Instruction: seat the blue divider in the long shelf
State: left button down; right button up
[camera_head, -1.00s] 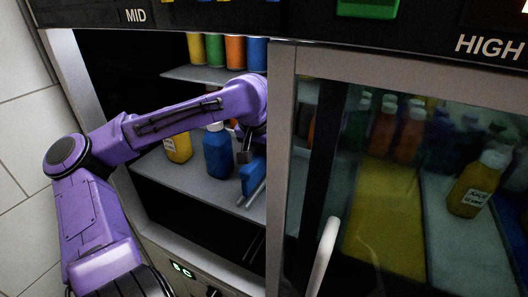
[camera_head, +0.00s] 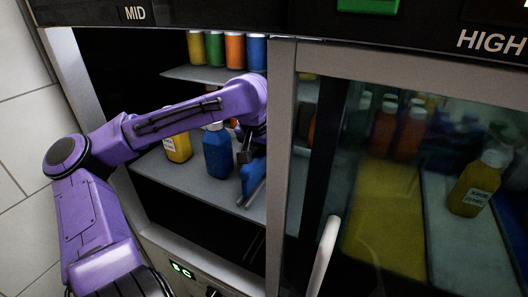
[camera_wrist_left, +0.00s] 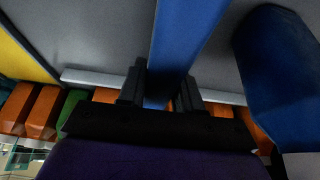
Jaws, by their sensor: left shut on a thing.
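The blue divider (camera_head: 253,175) is near the right end of a grey shelf (camera_head: 205,185) inside the open cabinet bay. My left gripper (camera_head: 246,152) is shut on the divider from above, its far side partly hidden by my arm. In the left wrist view the divider (camera_wrist_left: 183,38) runs up between the two dark fingers of my left gripper (camera_wrist_left: 160,90). I cannot tell whether its lower edge touches the shelf or sits in a slot. My right gripper is not in view.
A blue bottle (camera_head: 217,152) stands close left of the divider, and a yellow bottle (camera_head: 178,148) is farther left. Several coloured containers stand on the upper shelf (camera_head: 195,74). A glass door with a white handle (camera_head: 323,255) and its frame (camera_head: 281,150) lie to the right.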

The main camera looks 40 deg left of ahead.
aim_at(260, 152)
pick_arm(q)
jog(key=shift+f+b, duration=0.75)
jog(key=shift+f, duration=0.15)
jog(key=c, duration=0.7)
grip_release()
jog(key=shift+p+v, duration=2.65)
jog(key=shift+v, duration=0.7)
jog(key=shift+r, duration=0.2)
jog(key=shift+s, duration=0.1)
